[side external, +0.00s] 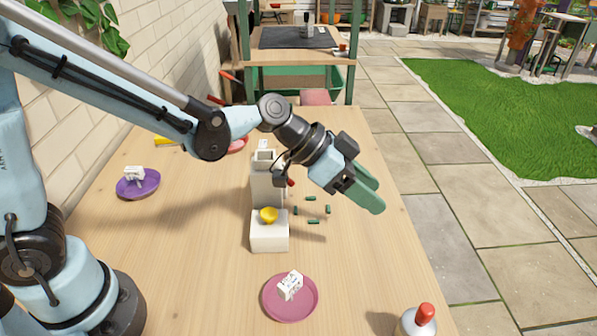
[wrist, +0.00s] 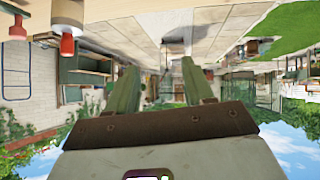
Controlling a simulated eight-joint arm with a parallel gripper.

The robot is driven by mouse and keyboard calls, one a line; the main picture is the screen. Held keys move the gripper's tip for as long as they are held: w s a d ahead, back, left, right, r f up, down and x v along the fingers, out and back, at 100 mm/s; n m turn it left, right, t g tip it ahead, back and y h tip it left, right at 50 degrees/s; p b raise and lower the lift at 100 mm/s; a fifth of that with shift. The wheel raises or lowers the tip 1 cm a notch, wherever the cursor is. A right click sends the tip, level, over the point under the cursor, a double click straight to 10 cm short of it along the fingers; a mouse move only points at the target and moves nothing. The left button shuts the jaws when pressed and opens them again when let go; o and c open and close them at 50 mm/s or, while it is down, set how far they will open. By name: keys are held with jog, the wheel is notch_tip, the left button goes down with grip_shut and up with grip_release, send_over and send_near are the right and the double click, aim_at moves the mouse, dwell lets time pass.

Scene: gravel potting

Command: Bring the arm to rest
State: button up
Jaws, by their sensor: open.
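My gripper (side external: 377,197) is raised above the right side of the wooden table, its green fingers pointing down and to the right. The fingers stand apart, with nothing between them. In the wrist view my gripper (wrist: 159,66) also shows its two fingers spread and empty. That view looks out over the surroundings, which appear upside down. My arm reaches in from the left, bent at the elbow above the table.
A yellow bowl (side external: 269,214) sits on a white block (side external: 269,236) before a tall pale box (side external: 266,186). Several green pieces (side external: 312,221) lie beside them. Purple (side external: 138,189) and pink saucers (side external: 275,307) each hold a white piece. A red-capped bottle (side external: 417,323) stands front right.

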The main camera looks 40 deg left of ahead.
jog(key=a+r+n+t+y, duration=0.3)
jog(key=a+r+n+y, duration=0.3)
jog(key=a, duration=0.6)
jog(key=s+a+f+n+g+y, duration=0.1)
jog(key=s+a+f+n+y, duration=0.1)
jog(key=s+a, duration=0.7)
jog(key=s+f+n, duration=0.1)
jog(key=s+f, duration=0.1)
jog(key=s, duration=0.1)
jog(key=shift+a+f+y, duration=0.2)
jog(key=shift+f+y, duration=0.1)
